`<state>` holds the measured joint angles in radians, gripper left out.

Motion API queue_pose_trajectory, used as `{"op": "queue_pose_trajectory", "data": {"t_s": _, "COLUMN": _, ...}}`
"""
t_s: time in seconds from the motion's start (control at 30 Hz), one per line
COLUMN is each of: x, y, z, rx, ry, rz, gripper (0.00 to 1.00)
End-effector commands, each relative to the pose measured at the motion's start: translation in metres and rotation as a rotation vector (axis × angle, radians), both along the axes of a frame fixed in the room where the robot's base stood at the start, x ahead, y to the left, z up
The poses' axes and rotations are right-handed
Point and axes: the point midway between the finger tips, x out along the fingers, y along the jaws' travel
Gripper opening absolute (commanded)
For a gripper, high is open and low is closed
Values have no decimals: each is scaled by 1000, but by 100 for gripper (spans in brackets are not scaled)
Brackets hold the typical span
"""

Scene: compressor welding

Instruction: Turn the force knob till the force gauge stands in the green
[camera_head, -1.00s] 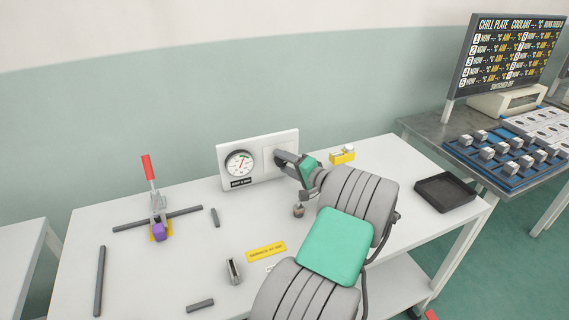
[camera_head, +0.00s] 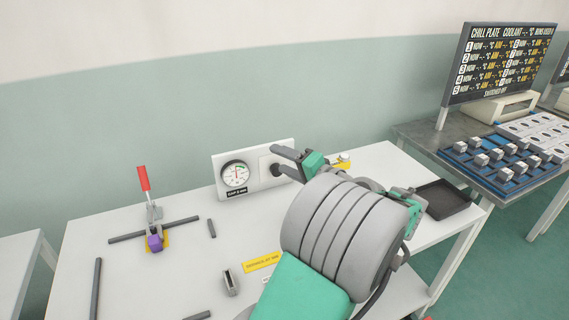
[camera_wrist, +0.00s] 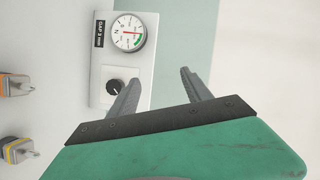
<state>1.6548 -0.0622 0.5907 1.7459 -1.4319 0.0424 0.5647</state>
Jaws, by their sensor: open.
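The force gauge (camera_head: 235,175) is a round white dial on a white panel on the bench; it also shows in the wrist view (camera_wrist: 130,32). Its red needle points almost straight up in the head view, just beside the green band, which lies to its right. The dark round force knob (camera_wrist: 115,87) is on the same panel, in a square plate. My gripper (camera_head: 275,159) is open and empty in front of the panel's right side. In the wrist view my gripper (camera_wrist: 160,78) has the knob outside its left finger, not between the fingers. In the head view my fingers largely hide the knob.
A toggle clamp with a red handle (camera_head: 144,179) and purple block stands left on the bench. Grey bars lie around it.

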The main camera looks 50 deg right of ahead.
Motion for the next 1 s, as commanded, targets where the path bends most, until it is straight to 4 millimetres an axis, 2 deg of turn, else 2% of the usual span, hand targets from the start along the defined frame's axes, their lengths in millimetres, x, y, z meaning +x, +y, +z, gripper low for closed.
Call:
{"op": "queue_pose_trajectory", "data": {"t_s": 0.03, "x": -7, "y": 7, "z": 6, "rx": -5, "ry": 0, "rz": -3, "gripper": 57}}
{"op": "queue_pose_trajectory", "data": {"t_s": 0.1, "x": -9, "y": 9, "z": 14, "rx": 5, "ry": 0, "rz": 0, "gripper": 57}}
{"op": "queue_pose_trajectory", "data": {"t_s": 0.4, "x": -18, "y": 18, "z": 19, "rx": 6, "ry": 1, "rz": 0, "gripper": 57}}
{"op": "queue_pose_trajectory", "data": {"t_s": 0.9, "x": -21, "y": 25, "z": 13, "rx": 0, "ry": 1, "rz": 0, "gripper": 57}}
{"op": "queue_pose_trajectory", "data": {"t_s": 1.0, "x": -11, "y": 33, "z": 11, "rx": -9, "ry": 26, "rz": 30, "gripper": 57}}
